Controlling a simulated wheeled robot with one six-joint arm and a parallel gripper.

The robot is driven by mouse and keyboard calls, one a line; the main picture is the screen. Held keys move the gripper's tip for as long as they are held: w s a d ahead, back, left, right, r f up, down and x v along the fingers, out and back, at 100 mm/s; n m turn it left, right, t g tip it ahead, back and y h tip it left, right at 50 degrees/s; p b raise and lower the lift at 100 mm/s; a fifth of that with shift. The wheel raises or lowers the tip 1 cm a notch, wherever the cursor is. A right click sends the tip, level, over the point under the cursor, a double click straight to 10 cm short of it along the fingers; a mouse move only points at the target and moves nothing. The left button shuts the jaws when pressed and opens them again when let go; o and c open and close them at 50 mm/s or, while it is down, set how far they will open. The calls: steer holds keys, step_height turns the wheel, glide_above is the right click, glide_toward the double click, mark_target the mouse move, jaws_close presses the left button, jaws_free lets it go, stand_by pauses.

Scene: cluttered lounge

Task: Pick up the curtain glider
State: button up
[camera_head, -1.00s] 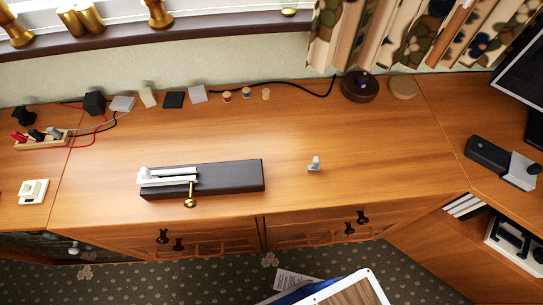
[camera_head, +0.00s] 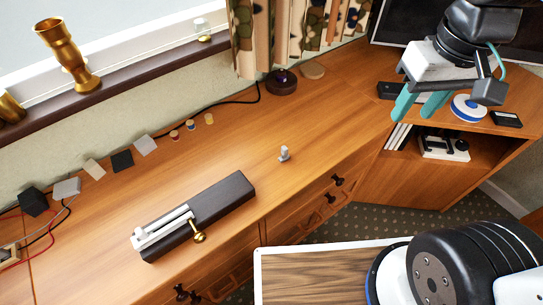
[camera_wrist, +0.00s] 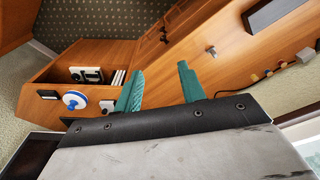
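The curtain glider looks to be the small grey-white piece (camera_head: 284,154) standing alone on the wooden desktop (camera_head: 330,120). It also shows small in the wrist view (camera_wrist: 211,50), above and to the right of the fingers. My gripper (camera_head: 418,108), with teal fingers, is up at the right in the head view, well apart from the piece. In the wrist view the fingers of my gripper (camera_wrist: 160,72) are spread, with nothing between them.
A dark box with white rails and a brass knob (camera_head: 205,215) lies on the desktop left of the piece. A dark round pot (camera_head: 282,82) stands behind it by the curtain (camera_head: 270,35). Small blocks line the wall. The desktop around the piece is clear.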

steer(key=w+a+f+n, duration=0.2)
steer(key=w+a+f, duration=0.45)
steer(key=w, duration=0.25)
steer(key=n+g, duration=0.1)
steer(key=n, duration=0.2)
glide_above(285, 148)
steer(key=f, duration=1.4)
steer(key=shift+w+a, duration=0.1)
steer(key=shift+w, duration=0.1)
step_height(285, 148, down, 8)
steer(key=shift+s+r, duration=0.1)
steer(key=shift+s, duration=0.05)
jaws_close()
